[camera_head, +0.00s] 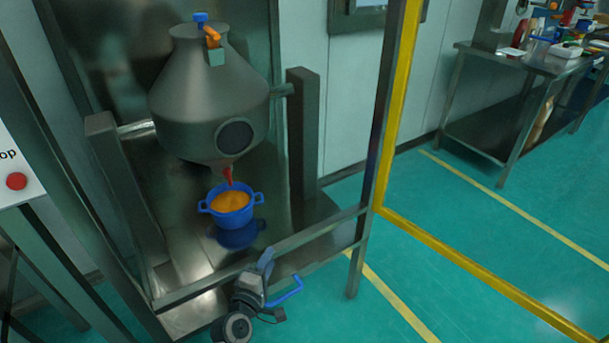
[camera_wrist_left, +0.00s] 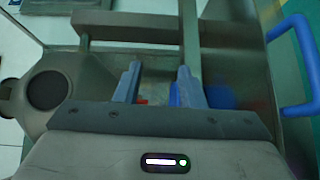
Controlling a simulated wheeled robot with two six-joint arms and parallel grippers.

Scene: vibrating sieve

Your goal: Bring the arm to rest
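My left gripper (camera_head: 265,262) shows at the lower middle of the head view, by the front rail of the steel machine frame. In the left wrist view its two fingers (camera_wrist_left: 157,82) stand apart with a gap between them, and I see nothing held. A bent blue handle (camera_head: 286,292) is just right of the gripper; it also shows at the right edge of the wrist view (camera_wrist_left: 309,65). The fingers are apart from it. My right gripper is not in view.
A grey conical vessel (camera_head: 190,95) hangs in the frame. Below its red outlet, a blue pot (camera_head: 230,220) holds orange material. A yellow-edged frame post (camera_head: 400,90) stands to the right. A steel table (camera_head: 510,60) with clutter is at the back right. Green floor lies open between.

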